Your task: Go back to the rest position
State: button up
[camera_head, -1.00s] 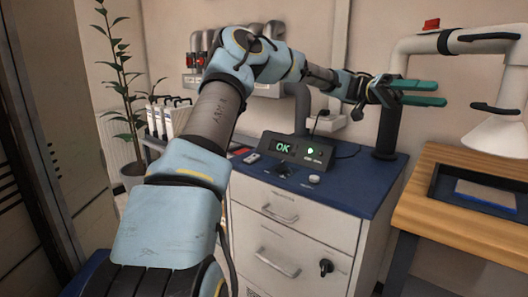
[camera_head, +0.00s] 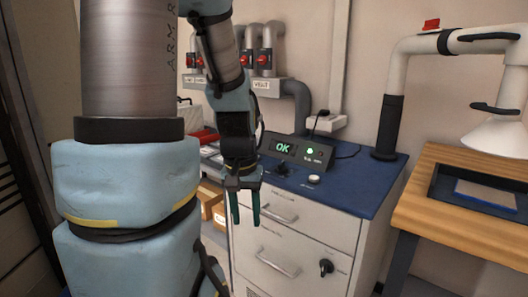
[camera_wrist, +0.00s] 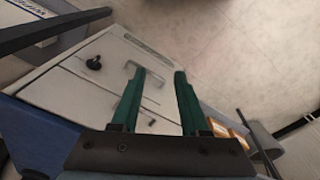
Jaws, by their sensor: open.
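My gripper (camera_head: 246,212) hangs pointing down in the head view, in front of the left part of the white drawer cabinet (camera_head: 298,240). Its two green fingers are apart with nothing between them. In the wrist view the open fingers (camera_wrist: 157,95) point toward the floor (camera_wrist: 220,50), with the cabinet front (camera_wrist: 75,85) beside them. My arm is folded close on the left of the head view and hides part of the room behind it.
The blue cabinet top (camera_head: 350,180) carries a control box (camera_head: 298,149) showing a green OK. A wooden-edged table (camera_head: 450,200) with a white extraction hood (camera_head: 497,135) stands at right. Cardboard boxes (camera_head: 208,203) sit left of the cabinet. Red-valved pipes (camera_head: 264,58) are on the wall.

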notch_tip(320, 180, up, 12)
jog(key=s+a+n+p, duration=0.1)
jog(key=a+p, duration=0.1)
jog(key=p, duration=1)
jog(key=shift+a+r+t, duration=0.2)
jog(key=shift+a+t, duration=0.1)
jog(key=shift+t, duration=0.1)
